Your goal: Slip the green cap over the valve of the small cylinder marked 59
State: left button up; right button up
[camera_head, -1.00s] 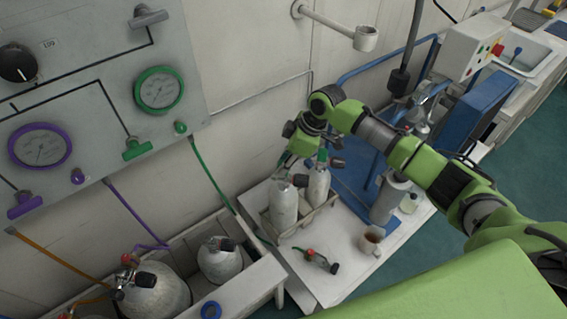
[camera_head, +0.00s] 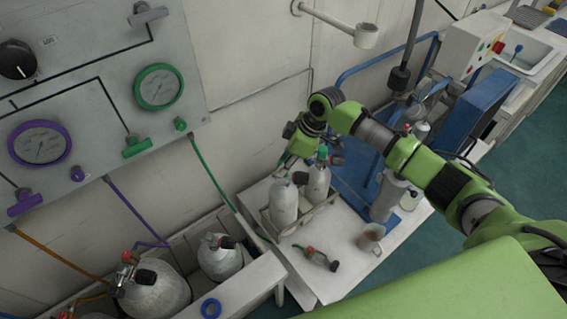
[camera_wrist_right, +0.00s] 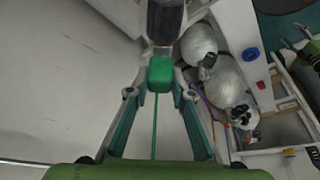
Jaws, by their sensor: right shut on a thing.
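My right gripper (camera_head: 292,160) is over the back of the low white table and is shut on the green cap (camera_wrist_right: 160,75), which shows between its fingertips in the right wrist view. A black knob (camera_wrist_right: 165,20) lies just beyond the cap there. Two small pale cylinders stand upright in a rack under the gripper, a left one (camera_head: 284,205) and a right one (camera_head: 318,184). I cannot read a 59 on either. My left gripper is not in view.
A red-and-black fitting (camera_head: 316,257) and a mug (camera_head: 370,237) are on the table (camera_head: 335,285). Two larger cylinders (camera_head: 155,293) (camera_head: 220,260) stand in a bin at left. The gauge panel (camera_head: 100,100) is on the wall. A blue frame (camera_head: 350,185) is close on the right.

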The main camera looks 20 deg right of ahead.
jog(key=shift+f, duration=0.45)
dwell(0.6)
jog(key=o, duration=0.8)
jog(key=shift+d+r, duration=0.1)
jog(key=shift+r, duration=0.1)
jog(key=v, duration=1.1)
jog(key=shift+r, duration=0.25)
jog(key=shift+d, duration=0.15)
